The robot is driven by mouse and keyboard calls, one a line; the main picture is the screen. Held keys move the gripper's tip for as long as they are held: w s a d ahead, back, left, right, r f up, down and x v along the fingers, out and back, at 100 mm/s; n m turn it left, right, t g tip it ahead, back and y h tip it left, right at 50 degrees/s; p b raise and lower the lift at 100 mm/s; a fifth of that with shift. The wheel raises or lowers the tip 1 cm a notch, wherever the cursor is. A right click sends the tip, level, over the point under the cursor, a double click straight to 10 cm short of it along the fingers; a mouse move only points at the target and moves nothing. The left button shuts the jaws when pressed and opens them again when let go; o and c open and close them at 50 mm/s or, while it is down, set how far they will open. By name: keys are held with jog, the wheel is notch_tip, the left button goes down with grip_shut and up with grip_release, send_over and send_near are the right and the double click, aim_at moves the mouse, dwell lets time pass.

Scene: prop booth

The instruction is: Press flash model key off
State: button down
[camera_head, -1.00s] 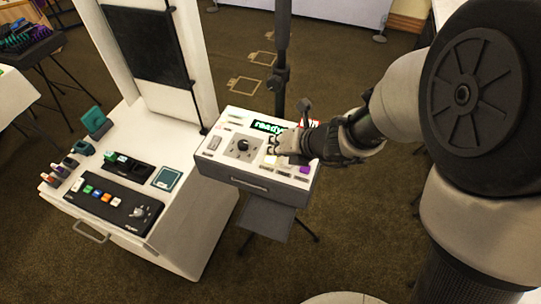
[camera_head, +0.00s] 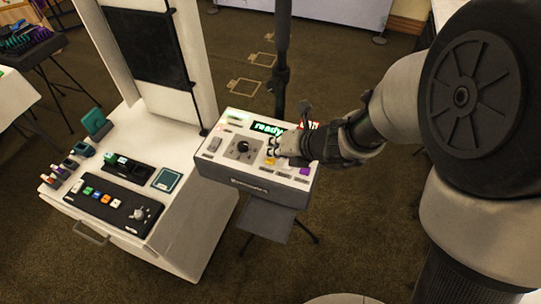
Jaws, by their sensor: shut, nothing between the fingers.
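The white control box (camera_head: 212,165) stands on a stand at the centre, with a lit green "ready" display (camera_head: 268,127) and a dark round knob (camera_head: 243,148). A row of small keys runs along its front right, among them an orange key (camera_head: 270,161) and a purple key (camera_head: 304,171). Their labels are too small to read, so I cannot tell which is the flash model key. My gripper (camera_head: 273,148) is shut and empty, low over the panel just behind the orange key. I cannot tell whether it touches a key. My gripper and wrist hide part of the panel's right side.
A white cabinet (camera_head: 190,215) on the left carries a dark panel (camera_head: 107,201) with coloured buttons, a teal-faced square (camera_head: 167,179) and several small items. A dark pole (camera_head: 281,60) rises behind the control box.

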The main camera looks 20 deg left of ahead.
notch_tip(320, 180, up, 6)
jog(key=p, duration=0.5)
jog(key=shift+p, duration=0.35)
dwell(0.4)
